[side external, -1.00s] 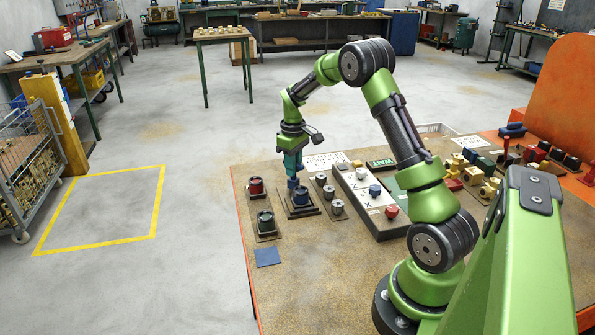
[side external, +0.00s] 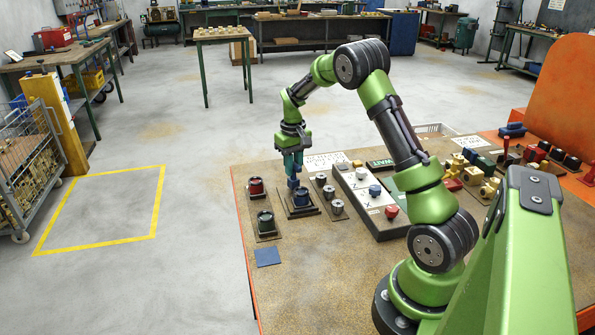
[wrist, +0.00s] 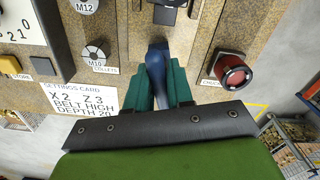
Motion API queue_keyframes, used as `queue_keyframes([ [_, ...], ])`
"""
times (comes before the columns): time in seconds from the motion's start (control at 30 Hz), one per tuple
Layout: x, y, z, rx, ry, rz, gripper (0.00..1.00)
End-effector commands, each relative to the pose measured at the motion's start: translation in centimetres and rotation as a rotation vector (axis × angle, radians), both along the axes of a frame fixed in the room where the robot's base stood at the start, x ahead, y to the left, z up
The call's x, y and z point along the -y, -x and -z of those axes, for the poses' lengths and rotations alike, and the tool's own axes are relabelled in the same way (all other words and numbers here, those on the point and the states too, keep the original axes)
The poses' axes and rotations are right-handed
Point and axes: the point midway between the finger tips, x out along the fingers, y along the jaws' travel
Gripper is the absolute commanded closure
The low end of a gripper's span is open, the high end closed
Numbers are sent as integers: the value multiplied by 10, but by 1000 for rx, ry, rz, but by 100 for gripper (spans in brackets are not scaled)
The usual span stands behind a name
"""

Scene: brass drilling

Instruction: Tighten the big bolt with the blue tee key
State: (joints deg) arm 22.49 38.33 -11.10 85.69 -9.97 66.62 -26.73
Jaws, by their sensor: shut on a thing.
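My gripper (side external: 293,172) is shut on a blue piece, which I take to be the blue tee key (wrist: 156,66). The piece stands between the two teal fingers in the wrist view. In the side view the fingers point down, and the blue piece (side external: 293,183) shows just below them. It is over the back left of a dark stand (side external: 302,211) that bears a blue round part (side external: 302,197). I cannot tell whether the key touches this part. No big bolt can be made out for sure; the key's lower end is hard to see.
Grey knobs (side external: 337,207) and a white panel (side external: 362,190) with coloured knobs are to the right. A blue square (side external: 267,257) lies at the front left.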

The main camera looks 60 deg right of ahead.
Motion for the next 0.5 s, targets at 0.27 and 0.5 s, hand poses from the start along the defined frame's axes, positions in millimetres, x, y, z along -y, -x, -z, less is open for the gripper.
queue_keyframes([
  [0.27,0,0,-1,3,1,-126,100],
  [0.5,0,0,-1,3,1,-127,100],
])
